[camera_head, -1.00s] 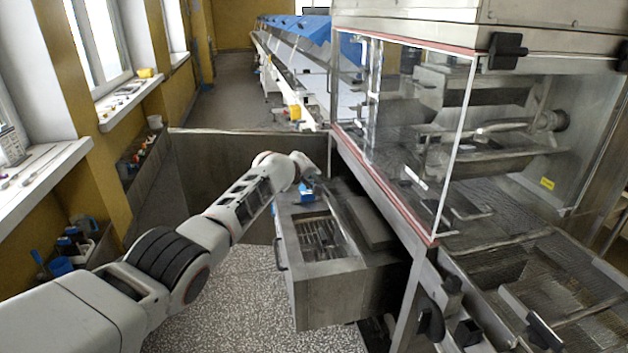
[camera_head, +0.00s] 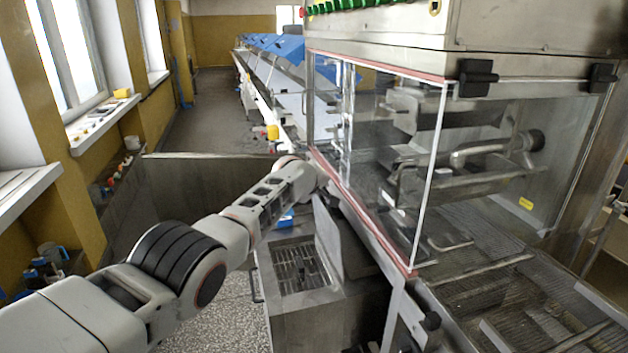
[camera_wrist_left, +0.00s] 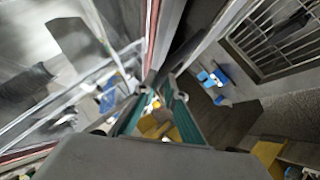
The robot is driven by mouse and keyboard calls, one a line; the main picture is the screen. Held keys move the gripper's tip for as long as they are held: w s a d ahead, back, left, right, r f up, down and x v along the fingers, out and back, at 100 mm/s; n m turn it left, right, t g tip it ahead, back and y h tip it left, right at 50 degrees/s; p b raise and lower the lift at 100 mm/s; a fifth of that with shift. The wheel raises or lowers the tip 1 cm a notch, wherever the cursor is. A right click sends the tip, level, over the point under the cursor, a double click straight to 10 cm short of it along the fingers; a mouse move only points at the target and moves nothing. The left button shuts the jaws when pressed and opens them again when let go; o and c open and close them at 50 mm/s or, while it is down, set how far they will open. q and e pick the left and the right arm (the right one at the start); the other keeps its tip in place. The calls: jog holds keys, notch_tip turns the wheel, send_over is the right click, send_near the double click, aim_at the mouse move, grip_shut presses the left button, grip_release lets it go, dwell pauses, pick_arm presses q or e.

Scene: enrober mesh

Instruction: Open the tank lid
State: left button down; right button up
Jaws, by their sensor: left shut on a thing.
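The tank (camera_head: 300,312) is a grey metal box below the glazed machine, with a metal grate (camera_head: 300,268) showing in its open top. The tank lid (camera_head: 328,238) is a grey panel standing steeply up at the right side of that opening. My left arm reaches over the tank to the lid's upper far end, and its wrist hides the gripper in the head view. In the left wrist view, my left gripper (camera_wrist_left: 163,92) has its teal fingers closed at the lid's edge; the exact contact is hard to make out. My right gripper is not in view.
The clear guard (camera_head: 375,165) with its red-edged frame stands close to the right of my left wrist. A grey panel (camera_head: 200,180) stands behind my arm. Blue items (camera_head: 287,218) lie at the tank's far end. A mesh belt (camera_head: 520,290) is at right.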

pick_arm(q)
jog(key=shift+w+r, duration=0.2)
jog(key=shift+r, duration=0.1)
jog(key=shift+d+p, duration=0.1)
jog(key=shift+p, duration=0.2)
jog(key=shift+f, duration=0.1)
jog(key=c, duration=2.2)
grip_release()
jog(key=shift+w+f, duration=0.1)
jog(key=shift+f, duration=0.05)
jog(key=shift+o, duration=0.2)
jog(key=shift+f, duration=0.1)
